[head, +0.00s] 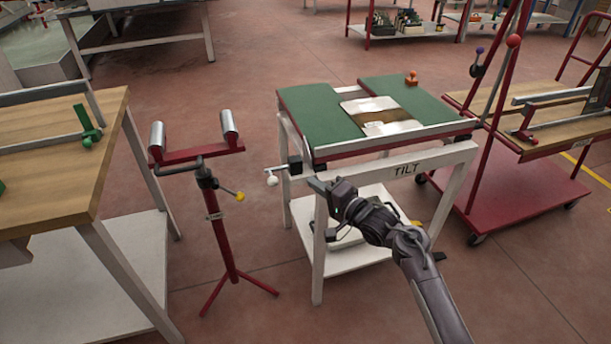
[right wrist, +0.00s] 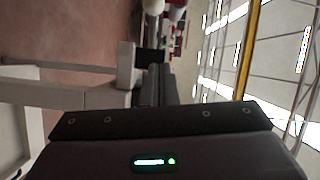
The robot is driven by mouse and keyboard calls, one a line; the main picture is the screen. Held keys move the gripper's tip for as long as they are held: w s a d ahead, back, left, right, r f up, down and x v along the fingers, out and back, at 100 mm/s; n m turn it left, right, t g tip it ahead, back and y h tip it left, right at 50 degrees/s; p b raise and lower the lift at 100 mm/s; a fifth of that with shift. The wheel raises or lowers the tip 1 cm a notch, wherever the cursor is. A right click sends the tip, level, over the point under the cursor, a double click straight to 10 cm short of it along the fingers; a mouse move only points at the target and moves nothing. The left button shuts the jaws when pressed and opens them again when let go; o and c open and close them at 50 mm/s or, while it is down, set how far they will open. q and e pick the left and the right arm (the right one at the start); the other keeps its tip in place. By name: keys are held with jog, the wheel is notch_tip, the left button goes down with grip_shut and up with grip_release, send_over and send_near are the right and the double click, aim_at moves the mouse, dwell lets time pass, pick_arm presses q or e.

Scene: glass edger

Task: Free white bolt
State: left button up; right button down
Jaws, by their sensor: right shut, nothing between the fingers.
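The white bolt (head: 271,180) has a round white knob on a thin rod. It sticks out to the left from a black block (head: 294,165) at the left end of the tilt table (head: 415,162). My right gripper (head: 316,185) is just right of the knob and in front of the table's left corner, apart from the knob in the picture. Its fingers (right wrist: 158,84) are shut with nothing between them. My left gripper is not in view.
A red roller stand (head: 212,215) stands left of the tilt table. A wooden workbench (head: 60,165) is at the far left. A red cart (head: 510,195) stands close on the right. An orange-handled item (head: 411,78) sits on the green top. Floor shows between stand and table.

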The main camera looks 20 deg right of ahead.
jog(key=v, duration=0.3)
jog(key=shift+s+d, duration=0.2)
jog(key=shift+d, duration=0.2)
